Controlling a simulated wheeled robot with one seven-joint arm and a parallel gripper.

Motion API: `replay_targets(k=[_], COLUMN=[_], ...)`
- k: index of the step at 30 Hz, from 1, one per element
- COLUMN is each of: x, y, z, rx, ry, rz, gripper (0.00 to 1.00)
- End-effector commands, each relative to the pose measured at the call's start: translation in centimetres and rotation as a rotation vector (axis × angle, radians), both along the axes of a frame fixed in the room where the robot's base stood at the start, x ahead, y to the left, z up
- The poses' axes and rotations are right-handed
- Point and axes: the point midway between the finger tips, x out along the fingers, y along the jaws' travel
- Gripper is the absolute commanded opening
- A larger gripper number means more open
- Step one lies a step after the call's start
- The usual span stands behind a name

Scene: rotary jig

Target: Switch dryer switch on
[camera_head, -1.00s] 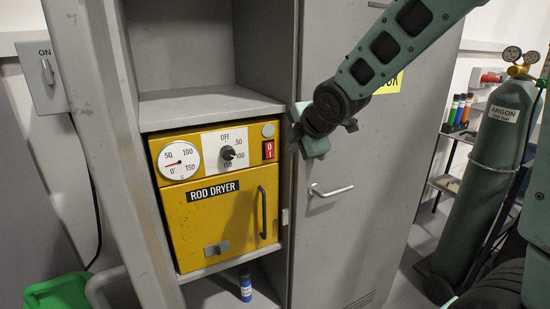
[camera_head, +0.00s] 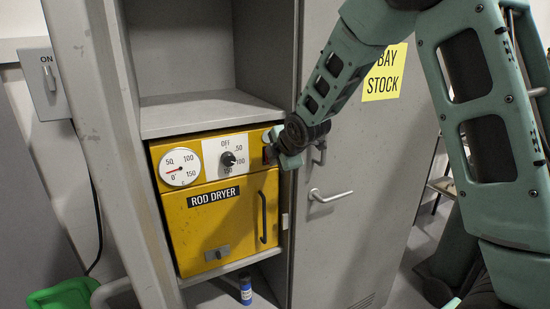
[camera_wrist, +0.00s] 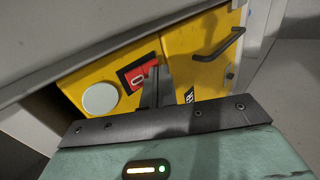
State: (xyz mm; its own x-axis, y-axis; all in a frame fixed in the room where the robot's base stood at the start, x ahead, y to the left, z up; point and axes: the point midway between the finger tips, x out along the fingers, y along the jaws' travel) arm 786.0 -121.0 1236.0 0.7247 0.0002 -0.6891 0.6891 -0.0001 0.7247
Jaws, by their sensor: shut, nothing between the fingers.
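The yellow rod dryer (camera_head: 203,232) sits in a grey cabinet bay. Its red rocker switch, marked 0 and 1, shows in the wrist view (camera_wrist: 136,78) in a black frame; in the head view my gripper hides it. My gripper (camera_head: 271,150) is shut and empty at the dryer's upper right front. In the wrist view its fingertips (camera_wrist: 158,75) overlap the right part of the switch; I cannot tell whether they touch it. The switch's 0 end is visible, and the rest is partly behind the fingers.
The dryer has a dial gauge (camera_head: 180,167), a black knob (camera_head: 228,158) and a door handle (camera_head: 262,217). The shelf (camera_head: 205,112) above is close overhead. A grey locker door (camera_head: 345,240) with a lever handle stands to the right. A blue can (camera_head: 246,289) stands below.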

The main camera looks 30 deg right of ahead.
Motion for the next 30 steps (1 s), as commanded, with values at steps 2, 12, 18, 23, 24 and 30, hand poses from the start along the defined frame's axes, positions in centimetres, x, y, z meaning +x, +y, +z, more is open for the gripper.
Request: replay_targets(k=[2, 12, 18, 23, 24, 30], x=[0.0, 0.3, 0.3, 0.3, 0.3, 0.4], y=[0.0, 0.0, 0.0, 0.0, 0.0, 0.0], z=[0.0, -0.7, -0.2, 0.1, 0.2, 1.1], rx=[0.000, -0.001, -0.001, -0.001, -0.001, -0.001], ry=[0.000, -0.033, -0.043, -0.043, -0.043, -0.043], rz=[0.000, 0.000, 0.000, 0.000, 0.000, 0.000], gripper=[0.00, 0.00, 0.00, 0.00, 0.00, 0.00])
